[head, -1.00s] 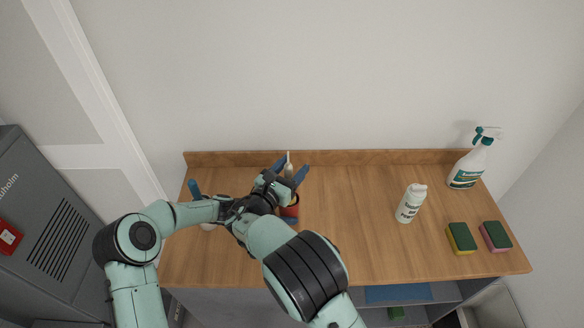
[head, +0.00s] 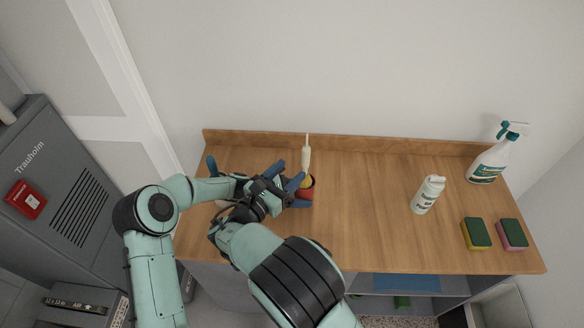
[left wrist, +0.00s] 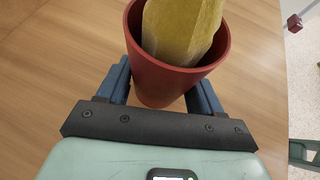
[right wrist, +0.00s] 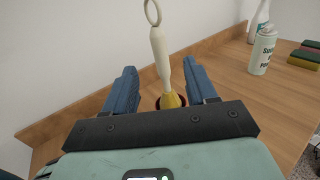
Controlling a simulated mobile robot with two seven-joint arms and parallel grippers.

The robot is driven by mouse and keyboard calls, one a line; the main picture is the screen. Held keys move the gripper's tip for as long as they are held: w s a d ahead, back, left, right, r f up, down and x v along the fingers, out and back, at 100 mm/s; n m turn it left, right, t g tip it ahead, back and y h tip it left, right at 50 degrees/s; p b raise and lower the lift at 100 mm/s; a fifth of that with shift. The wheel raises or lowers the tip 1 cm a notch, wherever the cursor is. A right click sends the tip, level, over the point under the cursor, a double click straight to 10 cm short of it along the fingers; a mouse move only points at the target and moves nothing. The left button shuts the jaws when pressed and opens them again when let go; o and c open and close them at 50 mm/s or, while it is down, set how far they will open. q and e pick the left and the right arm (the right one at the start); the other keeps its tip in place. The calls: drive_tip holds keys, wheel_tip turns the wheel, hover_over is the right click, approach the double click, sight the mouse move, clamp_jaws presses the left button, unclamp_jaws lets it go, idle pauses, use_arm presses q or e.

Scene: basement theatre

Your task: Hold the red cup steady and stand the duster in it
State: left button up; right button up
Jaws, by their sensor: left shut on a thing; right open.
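The red cup (head: 306,194) stands on the wooden counter, partly hidden by my arms in the head view. My left gripper (left wrist: 164,85) is shut on the cup, one blue finger on each side. The duster stands nearly upright in the cup, its yellow head (left wrist: 182,30) inside and its cream handle (head: 306,157) pointing up. The handle ends in a loop (right wrist: 152,12) in the right wrist view. My right gripper (right wrist: 160,75) is open, its fingers apart on either side of the handle's line and clear of it. The duster's lower tip is hidden inside the cup.
A white bottle (head: 427,195), a spray bottle (head: 488,163) and two sponges, yellow (head: 475,234) and pink (head: 511,235), stand to the right. A partly hidden blue-topped thing (head: 211,165) is at the left. The counter's middle is clear; a raised ledge (head: 380,144) runs behind.

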use_arm(q)
drive_tip(key=o, duration=1.1)
